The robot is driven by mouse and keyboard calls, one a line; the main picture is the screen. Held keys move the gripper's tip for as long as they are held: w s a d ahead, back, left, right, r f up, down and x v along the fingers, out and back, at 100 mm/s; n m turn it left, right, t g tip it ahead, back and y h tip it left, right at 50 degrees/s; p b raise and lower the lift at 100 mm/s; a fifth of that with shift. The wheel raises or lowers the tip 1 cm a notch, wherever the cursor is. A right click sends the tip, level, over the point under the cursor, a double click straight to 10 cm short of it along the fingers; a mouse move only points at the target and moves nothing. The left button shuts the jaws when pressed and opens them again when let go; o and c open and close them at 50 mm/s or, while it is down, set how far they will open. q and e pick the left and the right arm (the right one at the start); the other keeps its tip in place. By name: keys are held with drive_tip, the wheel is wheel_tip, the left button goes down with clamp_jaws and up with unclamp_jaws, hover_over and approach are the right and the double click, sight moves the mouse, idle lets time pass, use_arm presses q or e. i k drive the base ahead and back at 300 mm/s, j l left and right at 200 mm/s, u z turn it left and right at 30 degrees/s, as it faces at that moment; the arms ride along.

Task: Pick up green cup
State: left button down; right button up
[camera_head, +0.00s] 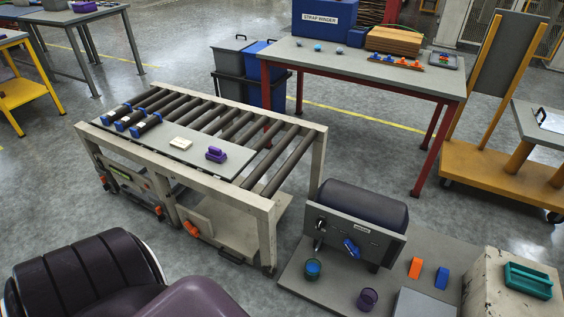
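A small cup, teal-green with blue showing at its inside (312,269), stands upright on the grey low platform (297,284), just below the left front of the hot press (360,212). It is small in the view, so its exact colour is hard to tell. A dark purple cup (367,299) stands to its right, nearer the bottom edge. Neither of my grippers is in view, and nothing is seen touching the cups.
An orange block (415,268) and a blue block (442,278) lie right of the press. A teal tray (528,281) sits on a pale box. The roller conveyor (185,119) stands left. A red-legged table (345,67) is behind. Dark padded shapes fill the lower left.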

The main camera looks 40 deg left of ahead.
sight(313, 268)
drive_tip(key=u, duration=1)
